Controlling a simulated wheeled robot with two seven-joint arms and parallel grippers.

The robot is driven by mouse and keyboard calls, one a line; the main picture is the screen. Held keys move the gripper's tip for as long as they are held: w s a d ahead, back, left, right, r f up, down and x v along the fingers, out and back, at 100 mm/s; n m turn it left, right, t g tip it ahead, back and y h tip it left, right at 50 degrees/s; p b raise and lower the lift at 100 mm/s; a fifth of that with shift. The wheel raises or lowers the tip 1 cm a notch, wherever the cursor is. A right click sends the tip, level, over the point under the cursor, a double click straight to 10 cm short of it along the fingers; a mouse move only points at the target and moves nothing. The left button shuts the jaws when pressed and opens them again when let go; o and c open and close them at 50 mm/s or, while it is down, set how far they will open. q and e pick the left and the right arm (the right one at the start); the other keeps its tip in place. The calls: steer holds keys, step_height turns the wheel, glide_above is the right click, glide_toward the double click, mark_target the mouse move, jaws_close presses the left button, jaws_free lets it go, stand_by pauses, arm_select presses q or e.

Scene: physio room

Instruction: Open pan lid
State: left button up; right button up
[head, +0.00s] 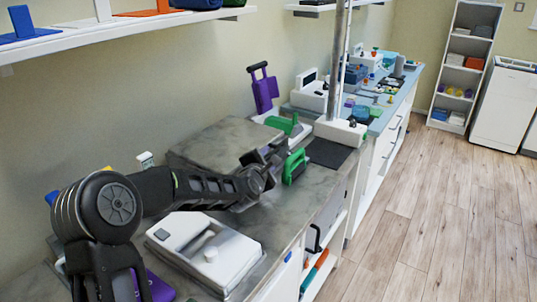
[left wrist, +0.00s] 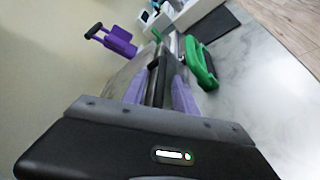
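I cannot tell for sure which thing is the pan. My left gripper (head: 274,156) is above the counter just left of the green thing. In the left wrist view its fingers (left wrist: 160,80) point toward the far counter, with the green thing beside them on the right. Whether they hold anything is unclear. My right gripper is out of view.
The grey stone counter (head: 272,222) is bare in front of the green thing. A purple handled thing (head: 264,91) stands near the wall. A metal pole (head: 338,60) rises beyond a dark mat (head: 328,153). A wall shelf (head: 110,28) hangs at upper left.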

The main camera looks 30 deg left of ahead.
arm_select(q)
steer(key=shift+w+a+f, duration=0.1)
steer(key=shift+w+f, duration=0.05)
steer(key=shift+w, duration=0.5)
jaws_close()
stand_by(1.0)
